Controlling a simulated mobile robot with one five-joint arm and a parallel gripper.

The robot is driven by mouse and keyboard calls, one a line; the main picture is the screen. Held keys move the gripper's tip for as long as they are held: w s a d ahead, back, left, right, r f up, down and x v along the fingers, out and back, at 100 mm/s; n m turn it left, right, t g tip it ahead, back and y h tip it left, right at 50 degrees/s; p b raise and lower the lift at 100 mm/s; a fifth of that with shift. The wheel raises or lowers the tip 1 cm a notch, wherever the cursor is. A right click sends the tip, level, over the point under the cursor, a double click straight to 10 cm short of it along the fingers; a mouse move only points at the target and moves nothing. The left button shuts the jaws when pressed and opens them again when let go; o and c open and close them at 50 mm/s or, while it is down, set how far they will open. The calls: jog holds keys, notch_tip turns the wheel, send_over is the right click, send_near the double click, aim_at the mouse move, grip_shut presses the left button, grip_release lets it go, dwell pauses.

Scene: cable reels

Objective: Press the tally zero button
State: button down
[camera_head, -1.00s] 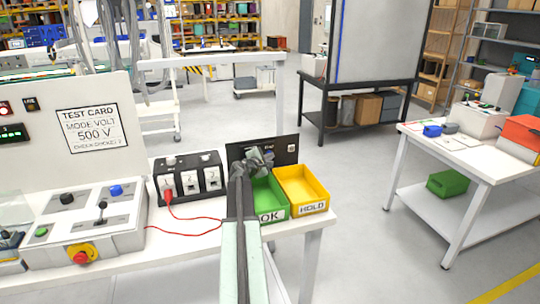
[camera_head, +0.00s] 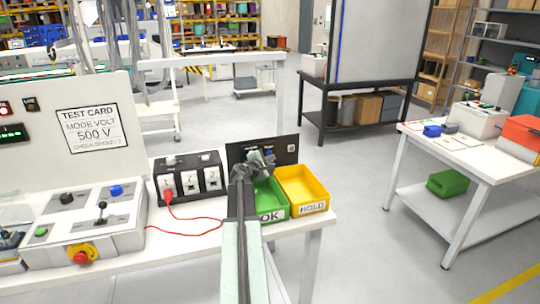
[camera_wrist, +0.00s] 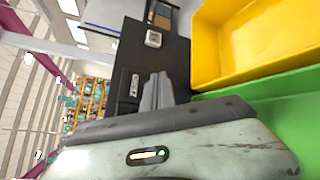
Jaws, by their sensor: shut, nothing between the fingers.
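The black tally panel (camera_head: 236,151) stands upright at the back of the bench, behind the green OK bin and yellow HOLD bin. Its pale square button (camera_head: 291,148) is at the panel's right end. In the wrist view the panel (camera_wrist: 176,60) appears turned on its side, with the button (camera_wrist: 153,38) near its top and a small display strip (camera_wrist: 134,85) lower down. My gripper (camera_head: 266,159) is shut and empty in front of the panel's middle, left of the button. In the wrist view its fingertips (camera_wrist: 158,84) point at the panel, apart from the button.
The green OK bin (camera_head: 272,215) lies beneath my gripper, and the yellow HOLD bin (camera_head: 318,190) is to its right. A black socket box (camera_head: 188,190) with a red lead stands to the left. A control console (camera_head: 120,235) is farther left.

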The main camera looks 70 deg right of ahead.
jog(key=s+a, duration=0.1)
jog(key=a, duration=0.1)
jog(key=s+a, duration=0.2)
jog(key=shift+s, duration=0.1)
jog(key=shift+d, duration=0.1)
dwell(0.7)
